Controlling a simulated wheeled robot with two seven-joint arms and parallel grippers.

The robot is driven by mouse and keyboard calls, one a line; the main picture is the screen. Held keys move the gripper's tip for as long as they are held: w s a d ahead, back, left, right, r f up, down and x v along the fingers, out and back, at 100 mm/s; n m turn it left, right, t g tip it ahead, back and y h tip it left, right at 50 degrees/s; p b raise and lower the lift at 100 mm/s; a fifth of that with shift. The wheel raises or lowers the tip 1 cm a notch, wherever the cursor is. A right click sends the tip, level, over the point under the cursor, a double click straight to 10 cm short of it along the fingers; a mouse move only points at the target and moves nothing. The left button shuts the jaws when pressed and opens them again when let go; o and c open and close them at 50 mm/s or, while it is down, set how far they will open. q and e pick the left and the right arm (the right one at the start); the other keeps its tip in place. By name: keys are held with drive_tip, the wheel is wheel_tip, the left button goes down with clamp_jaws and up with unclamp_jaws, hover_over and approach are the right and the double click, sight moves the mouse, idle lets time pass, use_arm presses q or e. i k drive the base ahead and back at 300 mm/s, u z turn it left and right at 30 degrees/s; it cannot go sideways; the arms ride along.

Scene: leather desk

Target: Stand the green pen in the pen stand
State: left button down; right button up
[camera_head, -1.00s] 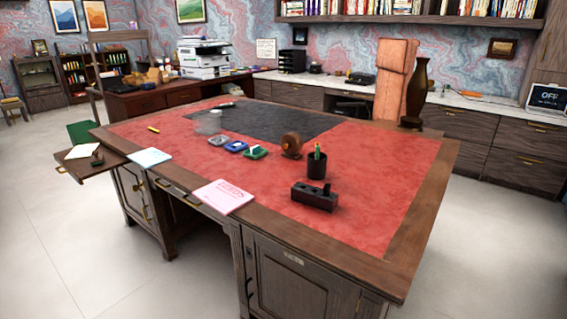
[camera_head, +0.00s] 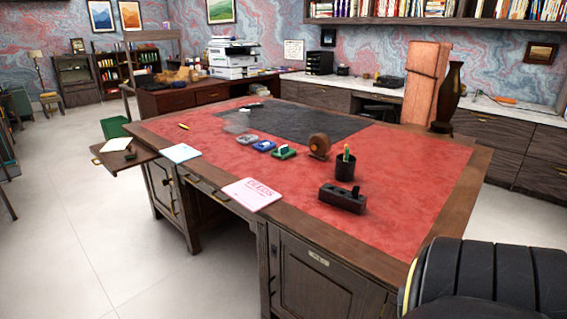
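A green pen (camera_head: 346,150) stands upright in a black cup (camera_head: 345,170) at the right part of the desk's red top. Something yellowish stands beside it in the cup. A dark block (camera_head: 342,198) with a few openings on its top lies in front of the cup; I cannot tell which of the two is the pen stand. Neither of my grippers shows in the head view.
The big wooden desk (camera_head: 469,188) has a stone-like disc (camera_head: 319,146), several small coloured pads, a pink notepad (camera_head: 251,194) and a yellow pencil (camera_head: 184,127). A side board is pulled out at left. A large black ribbed shape fills the bottom right corner. Floor is free at left.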

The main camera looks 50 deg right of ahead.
sight(340, 197)
drive_tip(key=u, duration=0.1)
drive_tip(key=i, duration=2.25)
drive_tip(key=z, duration=2.3)
